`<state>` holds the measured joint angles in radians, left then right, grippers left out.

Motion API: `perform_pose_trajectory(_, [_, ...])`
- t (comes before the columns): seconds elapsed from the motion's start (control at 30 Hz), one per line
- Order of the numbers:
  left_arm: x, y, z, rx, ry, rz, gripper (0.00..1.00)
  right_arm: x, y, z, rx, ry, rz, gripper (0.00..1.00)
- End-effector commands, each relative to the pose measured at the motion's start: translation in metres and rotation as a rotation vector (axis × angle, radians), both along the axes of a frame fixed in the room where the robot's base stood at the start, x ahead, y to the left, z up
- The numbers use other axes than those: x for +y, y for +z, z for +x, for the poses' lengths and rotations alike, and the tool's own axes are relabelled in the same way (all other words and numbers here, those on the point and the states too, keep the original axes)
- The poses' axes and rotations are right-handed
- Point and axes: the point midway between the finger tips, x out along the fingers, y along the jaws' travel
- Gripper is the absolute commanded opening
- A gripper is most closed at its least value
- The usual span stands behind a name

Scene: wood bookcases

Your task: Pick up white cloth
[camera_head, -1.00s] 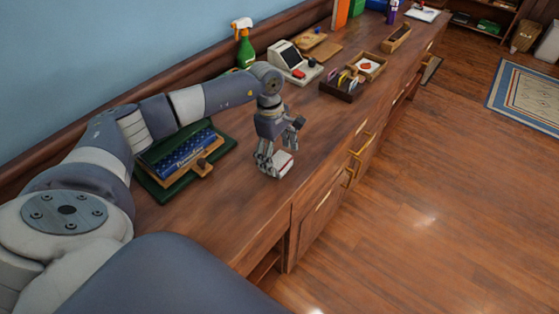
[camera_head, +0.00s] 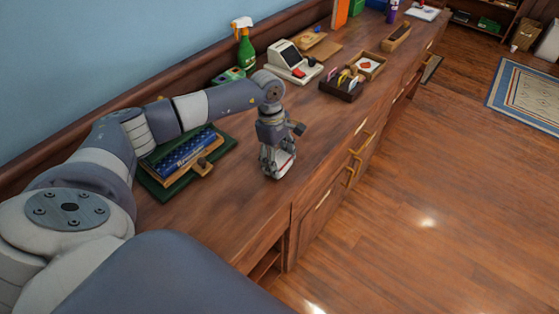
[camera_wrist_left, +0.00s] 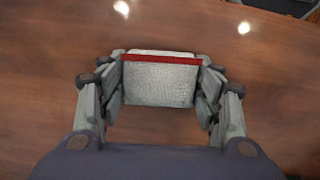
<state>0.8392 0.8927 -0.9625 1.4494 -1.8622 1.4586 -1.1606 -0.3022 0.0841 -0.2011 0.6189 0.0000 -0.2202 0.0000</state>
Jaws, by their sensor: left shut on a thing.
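The white cloth (camera_wrist_left: 160,82) is a small folded pad with a red stripe near its far edge. In the left wrist view it lies between the two fingers of my left gripper (camera_wrist_left: 161,95), which touch its left and right sides. In the head view my left gripper (camera_head: 277,172) points down at the counter, shut on the cloth (camera_head: 287,166), which is mostly hidden by the fingers. I cannot tell whether the cloth is clear of the counter. My right gripper is in neither view.
The wooden counter (camera_head: 240,210) is bare around the gripper. A green tray with a blue box (camera_head: 180,152) lies to the left. A green spray bottle (camera_head: 244,45), a card machine (camera_head: 294,62) and a dark organizer (camera_head: 341,88) stand farther back. The counter's front edge is close on the right.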

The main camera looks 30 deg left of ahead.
Motion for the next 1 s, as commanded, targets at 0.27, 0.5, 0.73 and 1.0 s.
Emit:
perform_pose_trajectory(0.27, [0.0, 0.023, 0.002, -0.006, -0.001, 0.0, 0.37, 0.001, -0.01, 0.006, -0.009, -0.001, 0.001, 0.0])
perform_pose_trajectory(0.5, [-0.002, 0.035, -0.033, 0.0, -0.003, 0.003, 0.37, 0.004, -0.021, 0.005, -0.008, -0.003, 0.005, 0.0])
perform_pose_trajectory(0.73, [-0.008, 0.039, -0.086, 0.0, -0.004, 0.004, 0.37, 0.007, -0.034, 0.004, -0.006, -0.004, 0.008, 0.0])
perform_pose_trajectory(1.0, [-0.014, 0.045, -0.135, 0.0, -0.002, 0.003, 0.37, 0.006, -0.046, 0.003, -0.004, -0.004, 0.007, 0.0])
